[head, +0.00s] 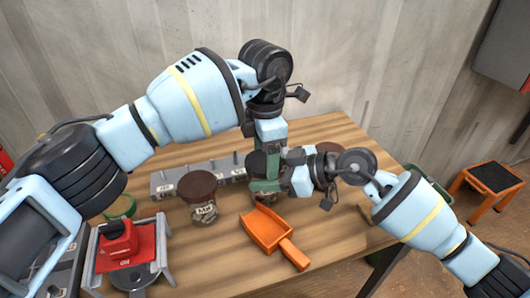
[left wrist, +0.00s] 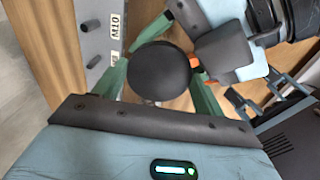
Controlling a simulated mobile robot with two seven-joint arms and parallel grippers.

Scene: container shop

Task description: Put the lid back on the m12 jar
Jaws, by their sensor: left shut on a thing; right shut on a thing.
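A dark round lid (left wrist: 160,72) sits between the green fingers of my left gripper (left wrist: 160,80), which is shut on it. In the head view, my left gripper (head: 268,158) points down over the middle of the table, with the dark lid (head: 257,164) partly showing. My right gripper (head: 268,182) reaches in from the right, close below the left one. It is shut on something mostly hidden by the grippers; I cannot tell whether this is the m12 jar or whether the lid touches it.
A brown-lidded jar (head: 203,187) stands left of the grippers, its label unclear. A grey labelled rack (head: 172,184) lies behind it. An orange scoop (head: 265,229) lies in front. A red device (head: 119,240) stands at left. Another brown round top (head: 328,147) shows behind my right gripper.

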